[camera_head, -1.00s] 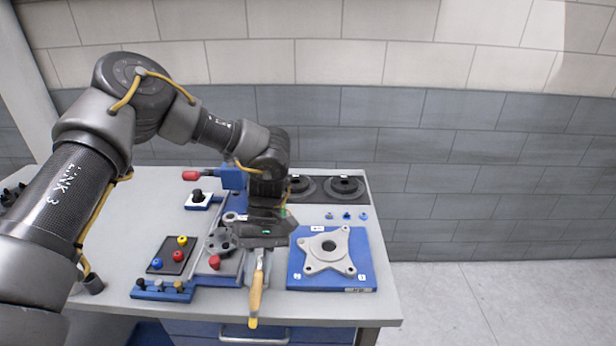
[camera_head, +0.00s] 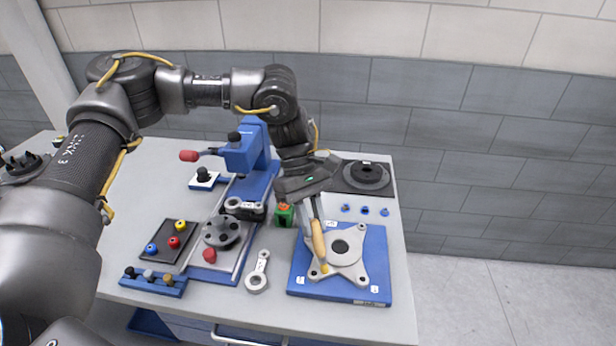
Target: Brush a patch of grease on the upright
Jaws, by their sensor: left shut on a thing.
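My left gripper (camera_head: 308,198) is shut on a brush (camera_head: 318,240) with a wooden, yellow-tipped handle. The handle slants down toward the camera, in front of the left side of a grey lobed casting, which looks like the upright (camera_head: 346,264). The casting lies flat on a blue plate (camera_head: 300,289) and has a dark round hole in its middle. The brush's bristles are hidden or too small to tell, and I cannot tell whether the brush touches the casting. No grease patch can be made out. My right gripper is not in view.
A blue press-like device (camera_head: 243,157) with a red-ended lever stands at the back. A grey link (camera_head: 258,270), a round flange (camera_head: 222,231) and a green box (camera_head: 284,214) lie left of the plate. A black disc (camera_head: 366,176) sits behind. The table's front strip is clear.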

